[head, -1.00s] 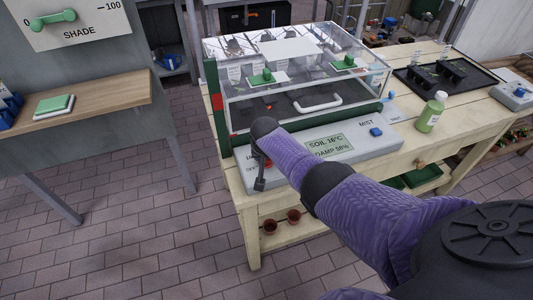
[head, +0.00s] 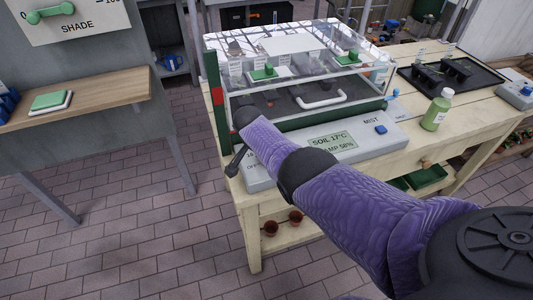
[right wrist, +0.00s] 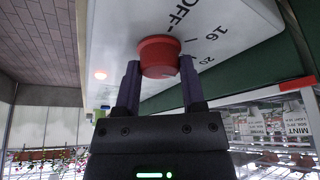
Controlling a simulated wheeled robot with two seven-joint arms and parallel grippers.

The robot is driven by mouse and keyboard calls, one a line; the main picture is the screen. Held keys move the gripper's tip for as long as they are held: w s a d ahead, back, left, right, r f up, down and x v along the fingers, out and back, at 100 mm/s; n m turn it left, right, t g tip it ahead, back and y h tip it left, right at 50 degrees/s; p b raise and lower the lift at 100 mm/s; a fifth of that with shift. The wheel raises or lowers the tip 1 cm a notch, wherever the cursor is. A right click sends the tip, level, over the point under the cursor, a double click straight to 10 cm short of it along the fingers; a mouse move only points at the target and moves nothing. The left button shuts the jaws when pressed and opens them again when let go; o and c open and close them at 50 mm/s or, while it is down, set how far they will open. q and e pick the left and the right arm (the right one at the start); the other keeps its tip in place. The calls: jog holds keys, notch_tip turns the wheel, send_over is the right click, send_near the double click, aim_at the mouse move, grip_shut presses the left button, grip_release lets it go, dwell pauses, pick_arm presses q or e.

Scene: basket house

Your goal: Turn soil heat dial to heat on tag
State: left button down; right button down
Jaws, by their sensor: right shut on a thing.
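The red soil heat dial (right wrist: 158,56) shows in the right wrist view on the pale control panel (right wrist: 215,28), with printed marks OFF, 16 and 20 beside it. My right gripper (right wrist: 159,78) has a finger on each side of the dial and is shut on it. In the head view my right arm hides the dial. The panel's display (head: 333,141) there reads SOIL 17°C, with the damp line partly covered. A tag marked MINT (right wrist: 297,130) shows in the right wrist view; its smaller text is hard to read. My left gripper is out of view.
The glazed propagator case (head: 300,75) stands right behind the panel on the wooden bench. A blue MIST knob (head: 381,129) and a green bottle (head: 437,110) are to the right. A red light (right wrist: 100,74) glows on the panel near the dial.

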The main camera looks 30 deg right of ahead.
dwell(0.4)
jog(key=shift+c, duration=0.9)
grip_release()
jog(key=p+v, duration=0.8)
jog(key=v, duration=0.2)
